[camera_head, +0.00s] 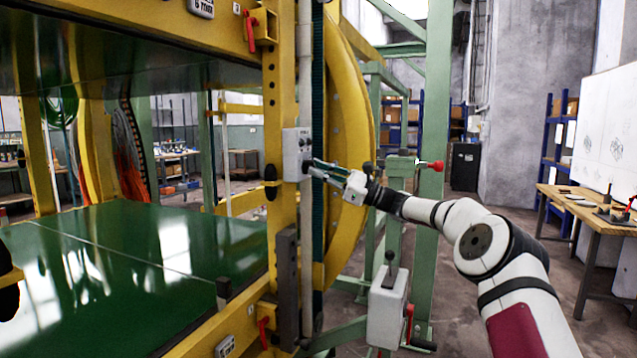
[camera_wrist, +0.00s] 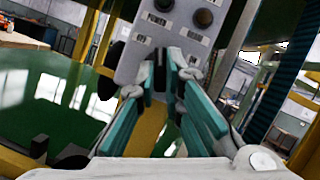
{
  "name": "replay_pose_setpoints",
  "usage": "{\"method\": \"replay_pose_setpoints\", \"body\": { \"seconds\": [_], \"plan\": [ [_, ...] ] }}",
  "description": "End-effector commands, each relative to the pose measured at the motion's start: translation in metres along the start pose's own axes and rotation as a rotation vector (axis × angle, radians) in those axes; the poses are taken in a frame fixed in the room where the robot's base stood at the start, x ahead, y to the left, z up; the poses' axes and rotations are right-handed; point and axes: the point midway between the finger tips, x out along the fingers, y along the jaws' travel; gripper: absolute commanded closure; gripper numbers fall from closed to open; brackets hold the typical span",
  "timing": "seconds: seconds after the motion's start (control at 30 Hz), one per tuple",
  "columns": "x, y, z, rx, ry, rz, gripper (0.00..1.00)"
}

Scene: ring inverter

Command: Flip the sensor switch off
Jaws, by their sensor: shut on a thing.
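A grey control box (camera_head: 291,154) is fixed to the yellow post of the machine. In the wrist view the control box (camera_wrist: 145,66) fills the upper middle and appears tilted. My gripper (camera_head: 309,167) reaches the box from the right. In the wrist view my gripper (camera_wrist: 163,72) has its teal-padded fingers nearly together at the lower part of the box face, shut on a small dark switch between the tips. The fingers mostly hide this switch, so its position cannot be told.
The yellow ring frame (camera_head: 348,150) stands close behind my gripper. A green post with a red knob (camera_head: 432,165) and a light grey box (camera_head: 388,310) are near my arm. A green glossy table (camera_head: 120,270) lies to the left.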

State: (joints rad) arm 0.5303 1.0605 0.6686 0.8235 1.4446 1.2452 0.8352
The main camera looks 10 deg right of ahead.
Motion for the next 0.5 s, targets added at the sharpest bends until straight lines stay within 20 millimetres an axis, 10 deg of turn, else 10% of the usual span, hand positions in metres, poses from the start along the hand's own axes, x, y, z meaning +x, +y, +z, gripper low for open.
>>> {"method": "replay_pose_setpoints", "body": {
  "seconds": [0.5],
  "plan": [
    [-0.0003, -0.0026, -0.0005, -0.266, 0.001, 0.111, 1.00]
  ]
}}
